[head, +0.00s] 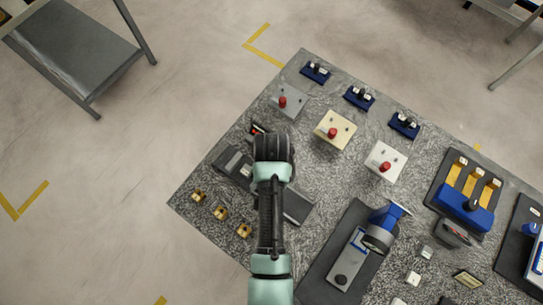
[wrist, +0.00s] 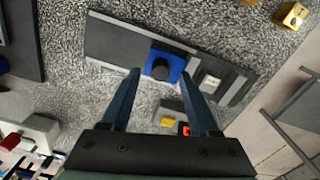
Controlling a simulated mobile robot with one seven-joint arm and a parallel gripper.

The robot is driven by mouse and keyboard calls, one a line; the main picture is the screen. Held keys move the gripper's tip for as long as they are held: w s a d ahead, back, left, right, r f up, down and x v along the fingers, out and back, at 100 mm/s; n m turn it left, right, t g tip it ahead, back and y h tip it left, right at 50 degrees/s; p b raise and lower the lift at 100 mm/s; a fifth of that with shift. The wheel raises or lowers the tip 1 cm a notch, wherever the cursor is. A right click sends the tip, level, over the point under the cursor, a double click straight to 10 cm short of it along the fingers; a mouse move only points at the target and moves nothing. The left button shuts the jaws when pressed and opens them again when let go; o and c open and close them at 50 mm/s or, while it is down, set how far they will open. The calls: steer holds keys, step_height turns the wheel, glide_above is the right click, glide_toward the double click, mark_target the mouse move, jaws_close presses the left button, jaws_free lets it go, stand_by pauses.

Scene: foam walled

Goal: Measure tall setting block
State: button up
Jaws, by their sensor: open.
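My gripper (wrist: 160,76) is open and empty. In the wrist view its two dark blue fingers appear on either side of a blue block with a black round knob (wrist: 160,68), which sits on a dark flat fixture (wrist: 115,42). A small pale block (wrist: 210,84) is on the same fixture, right of the fingers. Several brass blocks stand beside the fixture in the head view (head: 220,212); one shows in the wrist view (wrist: 291,15). I cannot tell which block is the tall setting block. In the head view my arm hides the fixture's middle (head: 298,206).
The grey speckled table (head: 330,185) also bears red-knobbed plates (head: 333,131), small blue stands (head: 358,97), a blue-and-grey device (head: 378,237) and a yellow-slotted rack (head: 467,190). A small red-lit item (wrist: 185,129) lies near my right finger. The table's left edge is close to the brass blocks.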

steer(key=shift+f, duration=1.1)
